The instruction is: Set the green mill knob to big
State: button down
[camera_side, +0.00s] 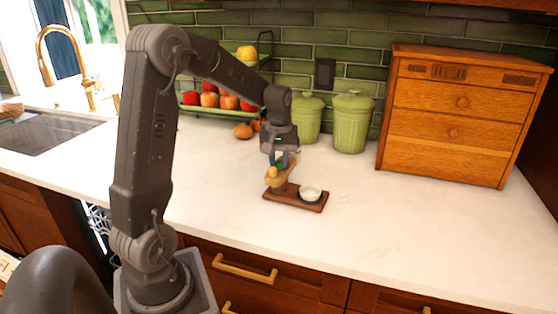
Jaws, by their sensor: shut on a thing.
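My gripper (279,157) points down over a small mill (280,184) on the counter. Its jaws are shut around the top of the mill, where a little green of the knob (283,164) shows between them. The rest of the knob is hidden by the jaws, and its setting cannot be read at this size. The mill has a tan upper body, with a yellow part at its left. It stands on a dark wooden base (276,200). A small white bowl (311,192) sits on the right end of that base.
Two green lidded canisters (350,124) stand behind, with a wooden drawer cabinet (447,118) to the right. A tiered fruit rack (190,101) and loose orange fruit (243,131) are behind at the left. The white counter (420,225) is clear at the front right.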

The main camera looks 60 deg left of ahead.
aim_at(279, 162)
jog(key=shift+n, duration=1.7)
jog(key=c, duration=0.9)
grip_release()
jog(key=shift+c, duration=0.2)
jog(key=shift+r, duration=0.1)
notch_tip(279, 162, up, 14)
jog(key=s+d+m+t, duration=0.1)
jog(key=s+d+m, duration=0.15)
jog(key=d, duration=0.35)
jog(key=s+d+m+t, duration=0.1)
jog(key=s+d+m, duration=0.1)
jog(key=d+m, duration=0.35)
jog(key=s+d+f+m+t, duration=0.3)
jog(key=s+d+f+m, duration=0.2)
jog(key=s+d, duration=0.5)
jog(key=shift+s+d+m+t, duration=0.3)
jog(key=shift+d+m, duration=0.5)
jog(key=shift+m, duration=0.4)
